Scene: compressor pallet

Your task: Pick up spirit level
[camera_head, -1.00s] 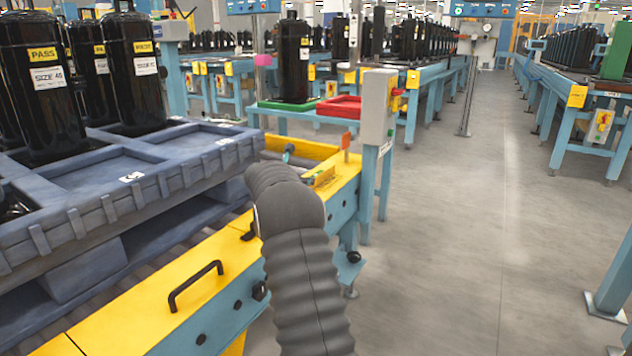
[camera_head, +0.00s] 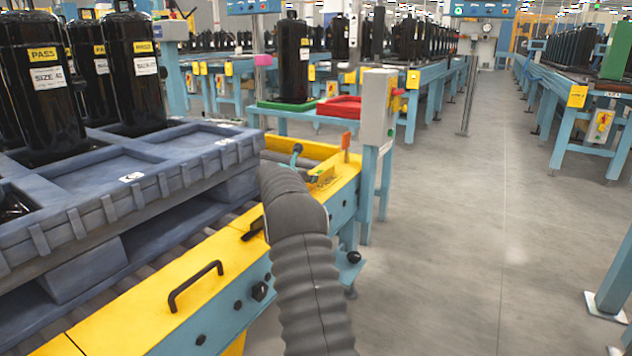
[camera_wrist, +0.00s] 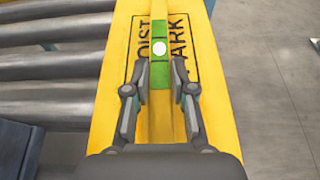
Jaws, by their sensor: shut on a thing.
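The spirit level is a narrow yellow bar with a green section and a pale round spot (camera_wrist: 160,75). In the wrist view it lies lengthwise along the yellow rail top (camera_wrist: 118,100), over dark printed lettering. My gripper (camera_wrist: 161,66) is shut on the level, one dark finger at each side near the green section. I cannot tell whether the level still touches the rail. The level's near end is hidden by my gripper's body.
Conveyor rollers (camera_wrist: 50,67) lie left of the rail. A blue-grey pallet tray (camera_head: 185,165) with black compressors (camera_head: 132,70) stands on the conveyor at left. A grey control box (camera_head: 378,108) rises beyond the rail. A black handle (camera_head: 195,285) sticks up nearer. Open floor lies at right.

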